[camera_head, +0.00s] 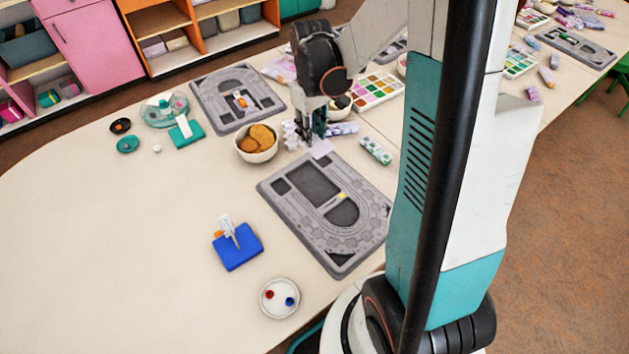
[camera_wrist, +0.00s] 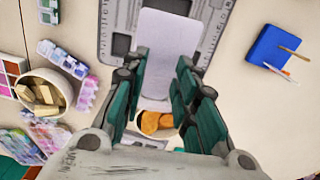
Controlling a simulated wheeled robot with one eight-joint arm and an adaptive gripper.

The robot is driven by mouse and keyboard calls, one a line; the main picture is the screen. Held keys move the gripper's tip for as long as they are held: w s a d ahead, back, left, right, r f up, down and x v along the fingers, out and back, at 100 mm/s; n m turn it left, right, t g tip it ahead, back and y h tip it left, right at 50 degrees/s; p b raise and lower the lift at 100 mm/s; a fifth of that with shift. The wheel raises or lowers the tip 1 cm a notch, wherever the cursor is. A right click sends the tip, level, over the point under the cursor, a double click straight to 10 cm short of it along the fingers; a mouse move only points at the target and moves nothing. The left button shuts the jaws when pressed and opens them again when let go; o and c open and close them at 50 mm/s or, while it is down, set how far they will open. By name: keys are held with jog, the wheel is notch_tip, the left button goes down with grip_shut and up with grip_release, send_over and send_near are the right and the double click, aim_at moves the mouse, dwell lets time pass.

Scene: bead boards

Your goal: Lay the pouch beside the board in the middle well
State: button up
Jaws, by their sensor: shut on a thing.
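My gripper (camera_head: 312,135) is shut on a flat, pale pouch (camera_wrist: 166,55) with rounded corners. In the wrist view the pouch sticks out past the fingers (camera_wrist: 164,88) and covers part of the near grey board (camera_wrist: 117,35). In the head view only a pale bit of the pouch (camera_head: 322,151) shows below the fingers, by the back corner of the near board (camera_head: 290,222). Its exact height above the table is hard to tell. The near board's rectangular middle well (camera_head: 313,181) looks empty. A small yellow piece (camera_head: 341,195) lies beside that well.
A bowl of orange biscuits (camera_head: 258,140) stands close left of my gripper. Several patterned packets (camera_head: 376,151) lie to the right. A blue block with sticks (camera_head: 237,250) and a bead dish (camera_head: 280,298) stand in front. A second board (camera_head: 215,112) lies behind.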

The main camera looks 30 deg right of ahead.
aim_at(312, 185)
notch_tip(312, 185, down, 20)
jog(key=b, duration=0.7)
jog(key=shift+r, duration=0.15)
jog(key=shift+f, duration=0.2)
jog(key=o, duration=0.8)
jog(key=shift+r, duration=0.1)
jog(key=shift+r, duration=0.1)
notch_tip(312, 185, up, 12)
jog(key=p, duration=0.5)
